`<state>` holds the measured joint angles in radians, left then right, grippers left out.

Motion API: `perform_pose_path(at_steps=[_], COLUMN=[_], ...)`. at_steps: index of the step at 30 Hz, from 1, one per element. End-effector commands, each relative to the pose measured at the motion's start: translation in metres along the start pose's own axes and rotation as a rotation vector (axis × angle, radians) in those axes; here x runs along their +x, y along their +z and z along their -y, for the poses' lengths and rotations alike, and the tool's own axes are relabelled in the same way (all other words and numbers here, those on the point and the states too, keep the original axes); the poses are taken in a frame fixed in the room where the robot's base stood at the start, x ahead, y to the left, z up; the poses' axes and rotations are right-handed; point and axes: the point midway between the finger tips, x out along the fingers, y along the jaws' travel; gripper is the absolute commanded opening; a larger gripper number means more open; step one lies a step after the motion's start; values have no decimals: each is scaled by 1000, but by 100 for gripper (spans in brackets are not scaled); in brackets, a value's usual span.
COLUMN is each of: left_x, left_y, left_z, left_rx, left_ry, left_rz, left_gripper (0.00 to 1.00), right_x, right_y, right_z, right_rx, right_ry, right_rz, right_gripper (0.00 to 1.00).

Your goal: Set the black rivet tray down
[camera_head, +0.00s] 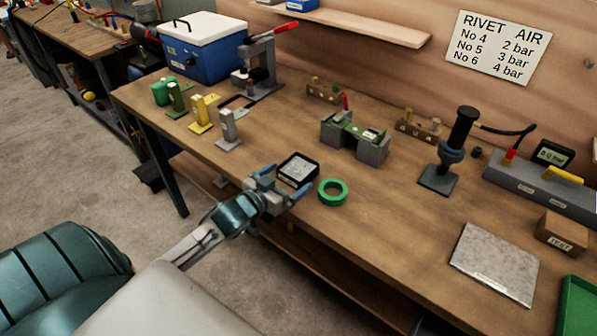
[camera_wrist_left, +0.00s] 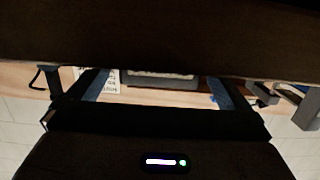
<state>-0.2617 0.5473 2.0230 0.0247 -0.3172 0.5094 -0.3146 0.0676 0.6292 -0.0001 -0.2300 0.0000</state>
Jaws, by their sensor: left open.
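The black rivet tray (camera_head: 297,169) lies flat on the wooden workbench (camera_head: 390,222), near its front edge, with pale grey contents inside. My left gripper (camera_head: 284,184) is at the tray's near side, its blue fingers spread apart. In the head view I cannot tell whether the fingers touch the tray. The left wrist view is mostly dark; it shows the two blue fingers of the gripper (camera_wrist_left: 158,90) wide apart, with a grey strip between them that I cannot identify for sure. My right gripper is not in view.
A green tape ring (camera_head: 333,192) lies just right of the tray. A grey fixture with a green top (camera_head: 355,138) stands behind it, and a grey stand (camera_head: 229,130) is to the left. The bench right of the ring is clear up to a speckled plate (camera_head: 495,263).

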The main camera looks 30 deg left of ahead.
Motion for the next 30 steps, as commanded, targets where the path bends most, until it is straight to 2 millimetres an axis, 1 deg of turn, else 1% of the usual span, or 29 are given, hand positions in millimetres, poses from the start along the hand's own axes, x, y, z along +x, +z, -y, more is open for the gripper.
perform_pose_path(at_steps=[4, 8, 12, 15, 18, 24, 25, 29, 30], left_x=[6, 20, 39, 50, 54, 55, 55, 55, 55], left_y=[-1, -1, -1, 0, 0, 0, 0, 0, 0], left_z=[0, 0, 0, 0, 0, 0, 0, 0, 0], left_rx=[-1, -4, -3, -2, 0, 1, 1, 1, 1], left_ry=[0, 0, -1, -1, 0, 0, 0, 0, 0], left_rz=[-1, -2, -2, -1, -1, 0, 0, 0, 0], left_gripper=[100, 100, 100, 100, 100, 100, 98, 72, 65], right_x=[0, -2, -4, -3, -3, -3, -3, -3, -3], right_y=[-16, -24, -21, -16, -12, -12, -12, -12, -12], right_z=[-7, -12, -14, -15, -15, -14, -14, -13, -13], right_rx=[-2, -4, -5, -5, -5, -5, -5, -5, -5], right_ry=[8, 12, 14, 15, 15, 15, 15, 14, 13], right_rz=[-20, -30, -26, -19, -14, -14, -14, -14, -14], right_gripper=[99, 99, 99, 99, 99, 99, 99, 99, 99])
